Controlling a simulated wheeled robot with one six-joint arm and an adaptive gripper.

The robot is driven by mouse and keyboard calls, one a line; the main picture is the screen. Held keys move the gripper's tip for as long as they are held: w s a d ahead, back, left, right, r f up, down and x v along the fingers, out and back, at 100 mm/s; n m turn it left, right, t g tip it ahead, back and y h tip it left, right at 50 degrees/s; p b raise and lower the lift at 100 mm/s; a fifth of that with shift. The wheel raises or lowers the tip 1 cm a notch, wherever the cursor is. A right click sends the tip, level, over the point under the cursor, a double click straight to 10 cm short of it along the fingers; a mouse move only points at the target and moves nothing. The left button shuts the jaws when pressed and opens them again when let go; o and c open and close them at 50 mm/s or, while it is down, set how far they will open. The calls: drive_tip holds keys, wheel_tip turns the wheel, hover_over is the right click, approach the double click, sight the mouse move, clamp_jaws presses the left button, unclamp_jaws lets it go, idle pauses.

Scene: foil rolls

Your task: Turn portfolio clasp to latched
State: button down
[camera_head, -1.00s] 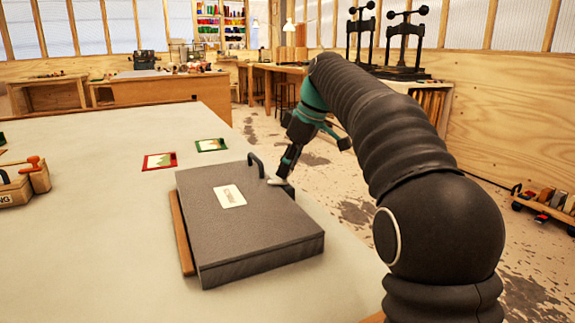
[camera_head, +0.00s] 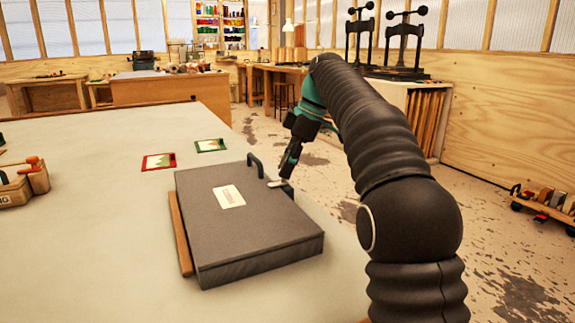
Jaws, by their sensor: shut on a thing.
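The dark grey portfolio (camera_head: 245,250) lies flat and closed on the pale table, with a white label (camera_head: 229,197) on its lid and a dark handle (camera_head: 255,163) at its far edge. The small light metal clasp (camera_head: 277,183) sits at the far right edge of the lid, to the right of the handle. My gripper (camera_head: 287,179) reaches down to the clasp from above and is shut on it. The fingertips are small in this view, and the clasp's exact angle is hard to make out.
Two small framed pictures, one red (camera_head: 159,162) and one green (camera_head: 210,145), lie beyond the portfolio. A wooden box (camera_head: 22,185) with a red-handled tool is at the left. A wooden strip (camera_head: 181,235) runs along the portfolio's left side. The table (camera_head: 90,260) is clear in front.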

drive_tip(key=c, duration=0.8)
unclamp_jaws()
drive_tip(key=shift+c, duration=0.2)
drive_tip(key=shift+d+r, duration=0.2)
drive_tip(key=shift+r, duration=0.2)
drive_tip(key=d, duration=1.2)
drive_tip(key=shift+w, duration=0.15)
drive_tip(key=shift+r, duration=0.1)
